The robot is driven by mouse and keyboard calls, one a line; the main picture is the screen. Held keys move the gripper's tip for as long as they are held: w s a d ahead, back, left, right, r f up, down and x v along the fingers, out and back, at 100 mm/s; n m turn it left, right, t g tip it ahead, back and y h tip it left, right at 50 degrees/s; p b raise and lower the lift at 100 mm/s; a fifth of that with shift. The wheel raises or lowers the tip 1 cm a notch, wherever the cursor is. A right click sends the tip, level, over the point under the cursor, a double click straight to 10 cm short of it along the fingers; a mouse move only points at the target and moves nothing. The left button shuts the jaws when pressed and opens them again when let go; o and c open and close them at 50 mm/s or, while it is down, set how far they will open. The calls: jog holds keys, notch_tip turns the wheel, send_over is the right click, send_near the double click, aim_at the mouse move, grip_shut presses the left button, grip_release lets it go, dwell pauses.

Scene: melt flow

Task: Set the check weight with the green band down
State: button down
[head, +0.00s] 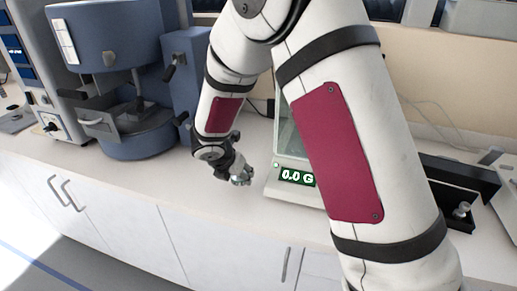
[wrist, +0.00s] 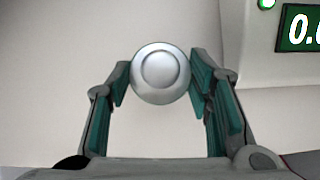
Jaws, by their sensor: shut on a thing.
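My gripper (wrist: 160,82) is shut on a round silver check weight (wrist: 160,72), seen from above in the wrist view. The teal finger pads touch its left and right sides. No band shows on the weight from this angle, so its colour cannot be told. In the head view my gripper (head: 238,177) is low over the white bench, left of the balance; the weight is small there and partly hidden. I cannot tell whether its base touches the bench.
A blue machine (head: 135,140) stands left on the bench (head: 190,185). Silver pieces (head: 462,210) stand at the right by a black holder. Bench left of my gripper is clear.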

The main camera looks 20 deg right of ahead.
jog(key=w+d, duration=0.3)
jog(key=w, duration=0.1)
jog(key=w+d, duration=0.4)
jog(key=w, duration=0.1)
jog(key=w+d+p, duration=0.1)
jog(key=w+d, duration=0.3)
jog(key=shift+w, duration=0.25)
jog(key=shift+d+f, duration=0.1)
jog(key=shift+f, duration=1.6)
jog(key=shift+f, duration=0.1)
jog(key=c, duration=0.8)
grip_release()
jog(key=shift+f, duration=0.1)
